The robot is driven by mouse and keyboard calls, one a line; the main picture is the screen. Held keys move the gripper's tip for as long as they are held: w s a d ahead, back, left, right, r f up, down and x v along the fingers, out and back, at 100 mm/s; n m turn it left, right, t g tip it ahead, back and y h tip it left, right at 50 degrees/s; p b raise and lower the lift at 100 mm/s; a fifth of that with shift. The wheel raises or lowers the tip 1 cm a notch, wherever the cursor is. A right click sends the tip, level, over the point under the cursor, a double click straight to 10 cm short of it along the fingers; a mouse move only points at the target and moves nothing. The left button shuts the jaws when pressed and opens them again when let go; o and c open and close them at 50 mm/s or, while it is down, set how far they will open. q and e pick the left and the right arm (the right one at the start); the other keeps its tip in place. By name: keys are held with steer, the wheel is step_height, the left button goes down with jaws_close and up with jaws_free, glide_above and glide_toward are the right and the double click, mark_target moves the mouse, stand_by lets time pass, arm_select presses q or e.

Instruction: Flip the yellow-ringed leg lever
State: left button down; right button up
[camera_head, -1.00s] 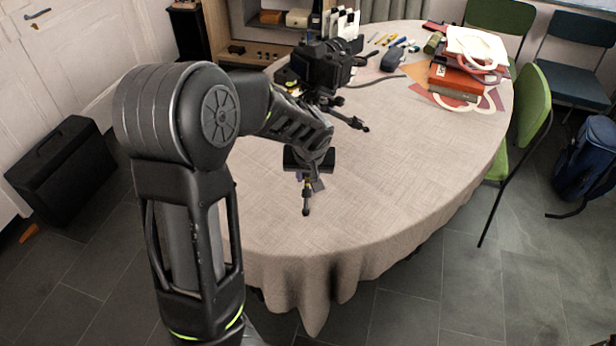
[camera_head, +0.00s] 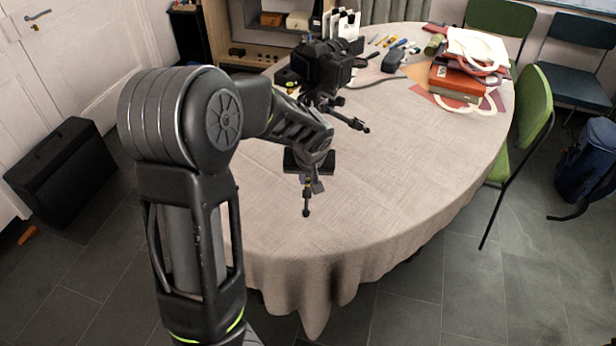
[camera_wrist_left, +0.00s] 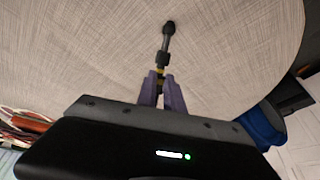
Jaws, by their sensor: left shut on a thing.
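A black camera (camera_head: 322,66) sits on a small black tripod on the cloth-covered table (camera_head: 400,185). One tripod leg (camera_head: 350,122) points right. Another leg (camera_head: 306,207) points toward the front and passes through my left gripper (camera_head: 311,186). In the left wrist view, that leg (camera_wrist_left: 167,40) runs away between the two purple fingers of my left gripper (camera_wrist_left: 161,84). A yellow ring (camera_wrist_left: 160,71) shows on the leg at the fingertips. The fingers are shut on the leg there. The lever itself is hidden or too small to make out. My right gripper is not in view.
A stack of books (camera_head: 463,80) with a white ring-shaped thing stands at the right back of the table. Pens, a dark pouch (camera_head: 392,60) and a cable lie behind the tripod. The table's front and right are clear. A green chair (camera_head: 533,100) stands at the right.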

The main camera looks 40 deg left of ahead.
mark_target(309, 177)
arm_select(q)
steer(key=shift+w+a+r, duration=0.15)
steer(key=shift+w+r, duration=0.15)
steer(key=shift+r, duration=0.5)
stand_by(1.1)
steer(key=shift+w+a+r, duration=0.35)
steer(key=shift+w+r, duration=0.15)
steer(key=shift+r, duration=0.1)
stand_by(1.2)
steer(key=c, duration=1.6)
jaws_free()
steer(key=shift+f, duration=0.1)
steer(key=shift+s+d+r+p, duration=0.4)
steer(key=shift+s+r+p, duration=0.1)
steer(key=shift+r, duration=0.3)
steer(key=shift+s+d+r+p, duration=0.35)
steer(key=shift+s+r+p, duration=0.15)
steer(key=shift+r, duration=0.3)
steer(key=shift+s+d+r+p, duration=0.4)
steer(key=shift+s+r+p, duration=0.1)
steer(key=shift+r, duration=0.3)
